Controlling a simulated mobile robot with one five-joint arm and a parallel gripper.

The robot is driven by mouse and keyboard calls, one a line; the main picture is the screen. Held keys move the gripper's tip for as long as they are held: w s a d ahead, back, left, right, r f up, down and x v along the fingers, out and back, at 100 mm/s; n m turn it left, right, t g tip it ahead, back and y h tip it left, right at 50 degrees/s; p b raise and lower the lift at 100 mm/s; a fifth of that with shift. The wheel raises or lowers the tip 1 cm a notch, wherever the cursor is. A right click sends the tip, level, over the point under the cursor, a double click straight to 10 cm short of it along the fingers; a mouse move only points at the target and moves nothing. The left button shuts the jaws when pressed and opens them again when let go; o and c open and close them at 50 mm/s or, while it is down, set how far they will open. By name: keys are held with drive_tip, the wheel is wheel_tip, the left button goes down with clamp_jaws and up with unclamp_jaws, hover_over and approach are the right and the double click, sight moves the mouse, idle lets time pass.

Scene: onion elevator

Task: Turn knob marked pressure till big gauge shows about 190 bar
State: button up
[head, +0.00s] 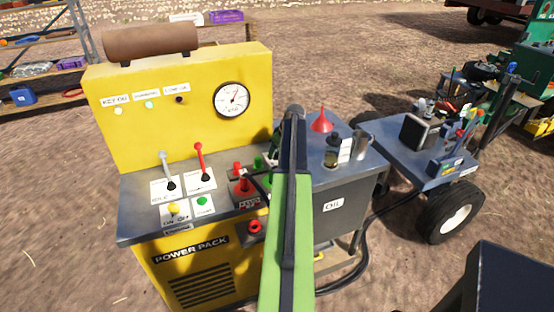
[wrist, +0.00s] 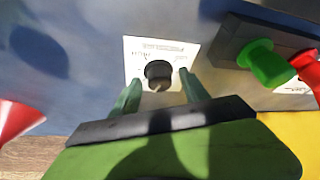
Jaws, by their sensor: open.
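A black knob (wrist: 158,71) sits on a white label plate (wrist: 138,50) in the wrist view; the print is upside down and too blurred to read. My gripper (wrist: 160,83) is open, with one green finger on each side of the knob's near part. I cannot tell whether either finger touches it. In the head view my arm hides the knob and most of the gripper. The big round gauge (head: 231,99) is on the yellow back panel of the power pack (head: 190,257). Its needle points up and to the right; the numbers are too small to read.
Green (wrist: 265,62) and red (wrist: 304,66) couplings stand right of the knob in the wrist view. Levers (head: 199,160) rise from the deck's left part. A red funnel (head: 321,122), a bottle (head: 332,152) and a metal cup (head: 361,143) stand on the oil cabinet at right.

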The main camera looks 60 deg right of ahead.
drive_tip(key=shift+r, duration=0.1)
drive_tip(key=c, duration=1.1)
drive_tip(key=shift+a, duration=0.15)
clamp_jaws()
drive_tip(key=shift+m, duration=0.3)
drive_tip(key=m, duration=0.2)
drive_tip(key=m+g+h, duration=0.1)
drive_tip(key=m, duration=0.1)
drive_tip(key=shift+a+m+h, duration=0.1)
drive_tip(key=shift+m+h, duration=0.2)
drive_tip(key=m+g, duration=0.1)
drive_tip(key=m, duration=0.1)
drive_tip(key=m+h, duration=0.1)
drive_tip(key=m, duration=0.2)
drive_tip(key=shift+w+m+g, duration=0.15)
drive_tip(key=shift+m+g, duration=0.15)
drive_tip(key=shift+g, duration=0.1)
drive_tip(key=shift+a, duration=0.1)
drive_tip(key=o, duration=1.1)
unclamp_jaws()
